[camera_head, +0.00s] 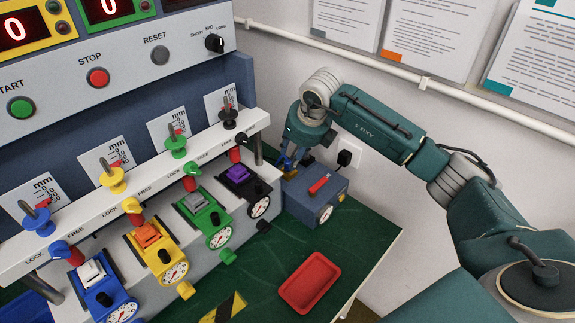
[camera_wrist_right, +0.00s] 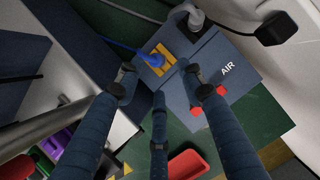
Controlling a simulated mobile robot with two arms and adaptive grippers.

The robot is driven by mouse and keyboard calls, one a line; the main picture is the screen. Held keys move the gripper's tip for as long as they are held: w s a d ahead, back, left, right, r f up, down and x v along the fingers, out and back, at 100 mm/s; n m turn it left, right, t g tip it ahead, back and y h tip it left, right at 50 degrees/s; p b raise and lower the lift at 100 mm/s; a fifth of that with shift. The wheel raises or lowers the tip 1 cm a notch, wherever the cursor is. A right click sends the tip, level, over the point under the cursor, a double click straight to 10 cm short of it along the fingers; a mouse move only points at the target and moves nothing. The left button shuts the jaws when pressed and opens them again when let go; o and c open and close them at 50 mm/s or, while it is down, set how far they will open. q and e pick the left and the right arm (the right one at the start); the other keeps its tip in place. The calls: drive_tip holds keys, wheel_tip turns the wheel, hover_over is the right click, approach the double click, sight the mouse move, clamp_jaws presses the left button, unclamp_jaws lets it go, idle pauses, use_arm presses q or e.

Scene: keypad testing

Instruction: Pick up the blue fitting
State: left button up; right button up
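The blue fitting (camera_wrist_right: 148,60) shows in the right wrist view as a small bright blue piece with a blue strand running up and left. It lies at a yellow patch on top of the grey-blue AIR box (camera_wrist_right: 215,55). In the head view it shows as a small blue spot (camera_head: 284,158) at the box's left rear, partly hidden by my right gripper. My right gripper (camera_head: 297,160) is above that end of the box. Its dark fingers are spread in the wrist view (camera_wrist_right: 158,82), with nothing between them; the fitting is just beyond the tips. My left gripper is not in view.
The AIR box carries a red lever (camera_head: 318,185). A rack of coloured keyed units (camera_head: 205,218) under a white bar (camera_head: 150,180) stands to the left. A red tray (camera_head: 309,282) lies in front on the green table (camera_head: 365,235). A black plug (camera_head: 344,158) sits on the wall behind.

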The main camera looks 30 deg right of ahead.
sight(288, 162)
drive_tip(key=shift+w+f, duration=0.25)
drive_tip(key=shift+f, duration=0.05)
drive_tip(key=p+x, duration=0.1)
drive_tip(key=x, duration=0.2)
drive_tip(key=shift+w+a+f+p, duration=0.2)
drive_tip(key=shift+w+p, duration=0.05)
drive_tip(key=shift+p, duration=0.15)
drive_tip(key=shift+w+f, duration=0.25)
drive_tip(key=shift+f, duration=0.3)
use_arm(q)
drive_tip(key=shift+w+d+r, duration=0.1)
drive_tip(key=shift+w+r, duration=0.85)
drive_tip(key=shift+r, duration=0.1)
use_arm(e)
clamp_jaws()
